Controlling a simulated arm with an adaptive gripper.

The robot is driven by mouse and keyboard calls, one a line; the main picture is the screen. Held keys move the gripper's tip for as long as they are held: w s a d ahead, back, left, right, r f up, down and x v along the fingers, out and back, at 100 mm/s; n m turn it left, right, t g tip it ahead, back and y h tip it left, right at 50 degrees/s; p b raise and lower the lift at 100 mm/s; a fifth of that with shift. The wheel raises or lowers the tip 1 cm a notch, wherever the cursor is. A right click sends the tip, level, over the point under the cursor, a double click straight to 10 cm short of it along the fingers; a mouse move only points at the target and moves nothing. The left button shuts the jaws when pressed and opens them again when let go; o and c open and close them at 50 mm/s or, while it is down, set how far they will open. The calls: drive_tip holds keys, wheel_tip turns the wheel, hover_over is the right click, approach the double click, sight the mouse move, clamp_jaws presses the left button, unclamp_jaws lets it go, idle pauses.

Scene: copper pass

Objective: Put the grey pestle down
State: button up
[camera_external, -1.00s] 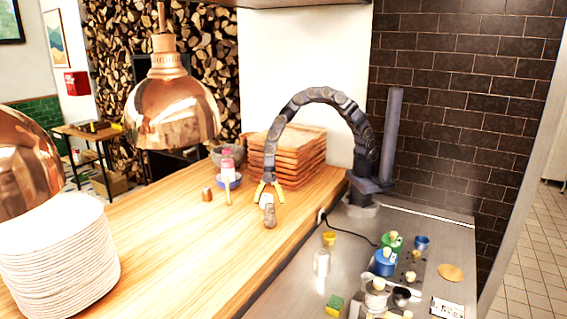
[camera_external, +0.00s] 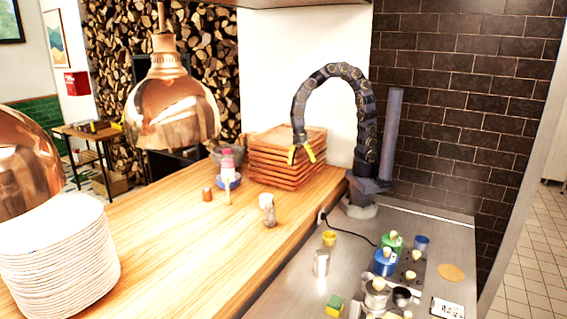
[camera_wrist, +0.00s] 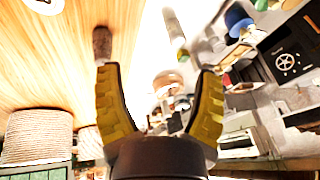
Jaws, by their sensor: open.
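The grey pestle (camera_external: 270,213) stands on the wooden counter (camera_external: 185,262) near its right edge, with a pale upper part. It also shows in the wrist view (camera_wrist: 102,44), just beyond the tip of the left finger and apart from it. My gripper (camera_external: 302,153) is open and empty. In the external view it hangs above the counter, up and to the right of the pestle, in front of the stacked trays. Its two yellow fingers (camera_wrist: 157,72) are spread wide in the wrist view.
A stack of orange-brown trays (camera_external: 285,172) stands behind the pestle. A pink-topped bottle (camera_external: 227,160) and a small copper cup (camera_external: 207,194) are to the left. White plates (camera_external: 62,262) are at front left. Bottles crowd the steel counter (camera_external: 290,290). Wood in front of the pestle is clear.

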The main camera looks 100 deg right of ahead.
drive_tip(key=s+d+m+h, duration=0.1)
drive_tip(key=s+d+m, duration=0.2)
drive_tip(key=s, duration=0.3)
drive_tip(key=s+d+r+m+g+h, duration=0.1)
drive_tip(key=s+d+m+h, duration=0.1)
drive_tip(key=s, duration=0.5)
drive_tip(key=s+d+m+h, duration=0.1)
drive_tip(key=s+d+m, duration=0.4)
drive_tip(key=s+m, duration=0.1)
drive_tip(key=shift+s+r+g+h, duration=0.3)
drive_tip(key=shift+s+g, duration=0.1)
drive_tip(key=shift+s, duration=0.1)
